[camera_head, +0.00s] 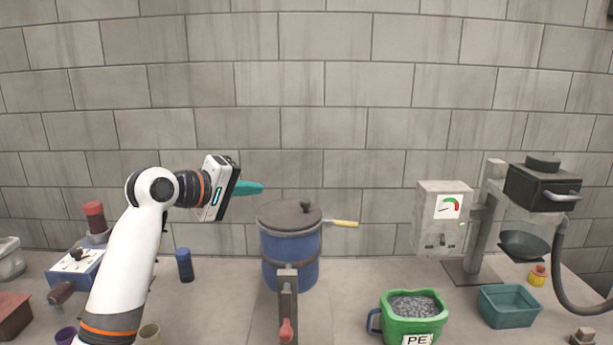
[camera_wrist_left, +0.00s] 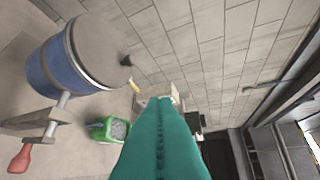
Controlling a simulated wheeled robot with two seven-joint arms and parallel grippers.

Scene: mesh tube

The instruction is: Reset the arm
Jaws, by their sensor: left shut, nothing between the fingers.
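My left gripper (camera_head: 250,188) has teal fingers and is raised above the table, left of and a little higher than the lidded blue pot. Its fingers are shut together and hold nothing; they also show in the left wrist view (camera_wrist_left: 162,105), pointing away from the camera. My left arm (camera_head: 128,260) comes up from the lower left. My right gripper is in neither view.
A blue pot (camera_head: 290,262) with a grey lid stands mid-table. A green PE bucket (camera_head: 428,328) of grey pellets, a teal bin (camera_head: 510,306) and a grey gauge machine (camera_head: 440,225) stand right. A dark blue bottle (camera_head: 185,265) stands left. A block wall is behind.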

